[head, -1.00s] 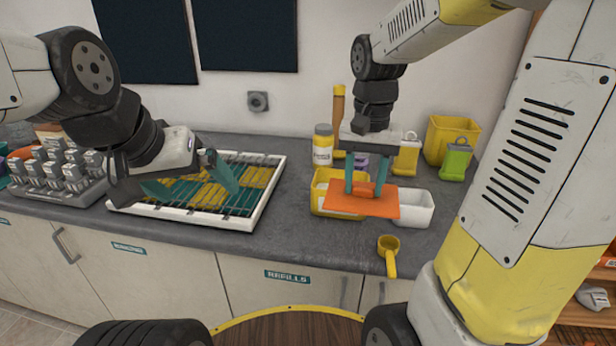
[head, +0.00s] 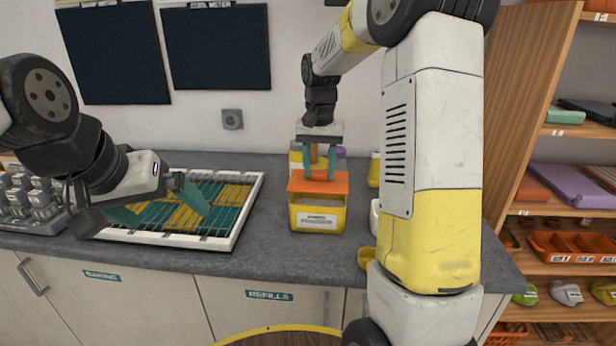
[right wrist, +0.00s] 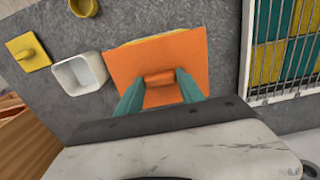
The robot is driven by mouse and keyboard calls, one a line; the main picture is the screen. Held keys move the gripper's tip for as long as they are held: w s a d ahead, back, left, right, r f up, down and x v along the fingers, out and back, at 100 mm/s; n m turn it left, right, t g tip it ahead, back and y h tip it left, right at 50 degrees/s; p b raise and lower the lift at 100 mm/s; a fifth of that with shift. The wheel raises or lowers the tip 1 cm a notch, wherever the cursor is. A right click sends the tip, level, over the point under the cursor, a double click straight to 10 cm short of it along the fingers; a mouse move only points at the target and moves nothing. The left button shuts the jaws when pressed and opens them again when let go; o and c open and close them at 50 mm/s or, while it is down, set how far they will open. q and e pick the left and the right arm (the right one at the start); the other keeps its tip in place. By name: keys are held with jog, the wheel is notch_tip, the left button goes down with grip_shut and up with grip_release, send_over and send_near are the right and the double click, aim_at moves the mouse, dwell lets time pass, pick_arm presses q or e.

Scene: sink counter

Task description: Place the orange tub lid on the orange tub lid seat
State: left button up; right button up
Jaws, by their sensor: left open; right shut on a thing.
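The orange tub lid (head: 300,185) is a flat square plate with a raised handle. My right gripper (head: 319,174) is shut on that handle, with the lid roughly level over a yellow tub (head: 318,222) with a white label. In the right wrist view the lid (right wrist: 190,55) covers most of the tub; only a thin yellow edge shows past its far side. Whether the lid touches the tub's rim, I cannot tell. The lid hides most of the opening and any seat. My left gripper (head: 160,208) is open and empty above the tile-filled rack.
The white-framed rack (head: 240,222) lies left of the tub. Bottles stand behind the tub. My right arm hides the counter's right part.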

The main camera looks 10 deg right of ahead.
aim_at(319, 173)
jog(key=shift+f, duration=1.75)
jog(key=shift+f, duration=0.15)
jog(key=o, duration=1.4)
